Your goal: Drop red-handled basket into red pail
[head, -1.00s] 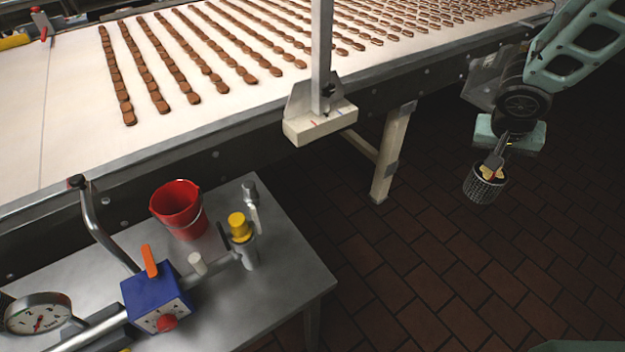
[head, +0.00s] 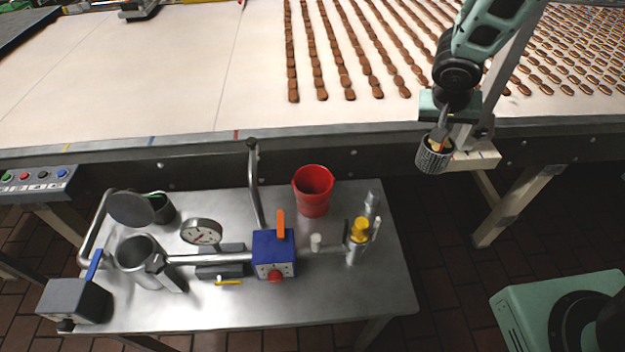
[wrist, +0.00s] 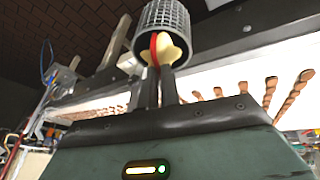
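The red pail (head: 313,192) stands upright on the steel table, near its back edge. The basket (head: 433,156) is a small grey mesh cylinder with something pale yellow at its mouth. My gripper (head: 442,128) is shut on the basket's red handle and holds it in the air, to the right of the pail and higher in the picture. In the wrist view the basket (wrist: 162,18) hangs beyond the fingertips, with the red handle (wrist: 154,48) between them. The basket and the pail are apart. The inside of the pail is partly hidden by its front wall.
The steel table (head: 340,300) also bears a blue valve box (head: 273,254), a yellow-capped fitting (head: 359,230), a gauge (head: 201,232) and a bent pipe (head: 256,185). Behind it runs a conveyor (head: 190,80) with rows of biscuits. A post's foot (head: 482,160) stands beside the basket.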

